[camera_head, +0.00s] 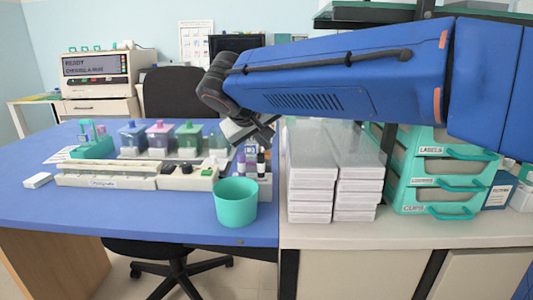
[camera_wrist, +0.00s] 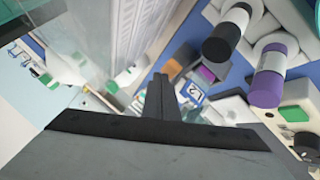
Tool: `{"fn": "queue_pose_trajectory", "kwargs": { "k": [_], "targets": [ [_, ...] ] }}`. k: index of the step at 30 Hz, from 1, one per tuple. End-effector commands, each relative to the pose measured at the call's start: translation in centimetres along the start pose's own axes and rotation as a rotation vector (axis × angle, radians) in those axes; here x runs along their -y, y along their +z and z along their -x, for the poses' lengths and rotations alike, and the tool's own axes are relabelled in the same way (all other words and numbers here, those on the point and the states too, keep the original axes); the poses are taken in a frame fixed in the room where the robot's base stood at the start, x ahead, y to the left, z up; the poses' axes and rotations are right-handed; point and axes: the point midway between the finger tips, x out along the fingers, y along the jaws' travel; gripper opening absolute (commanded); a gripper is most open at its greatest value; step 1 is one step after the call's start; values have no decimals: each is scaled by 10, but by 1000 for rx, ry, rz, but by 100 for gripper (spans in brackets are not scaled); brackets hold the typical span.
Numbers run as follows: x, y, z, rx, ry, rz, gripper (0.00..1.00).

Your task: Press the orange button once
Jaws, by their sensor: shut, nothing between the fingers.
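No orange button can be made out for certain. In the head view a low white box (camera_head: 188,183) with dark knobs stands on the blue table. My gripper (camera_head: 266,134) hangs in the air above and right of that box, near the bottles. Its dark fingers (camera_wrist: 160,92) are together and empty in the wrist view.
A teal cup (camera_head: 236,204) stands at the blue table's (camera_head: 130,215) front edge. Black-capped and purple-capped bottles (camera_wrist: 268,80) stand close to my gripper. Stacked white boxes (camera_head: 312,190) and teal drawers (camera_head: 440,170) stand to the right. A machine with a screen (camera_head: 95,75) is at back left.

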Motion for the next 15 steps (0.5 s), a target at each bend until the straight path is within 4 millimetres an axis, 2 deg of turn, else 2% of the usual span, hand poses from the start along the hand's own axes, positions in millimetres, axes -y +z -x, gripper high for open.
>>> {"fn": "queue_pose_trajectory", "kwargs": {
  "k": [15],
  "targets": [
    [3,3,-4,1,0,1,0]
  ]
}}
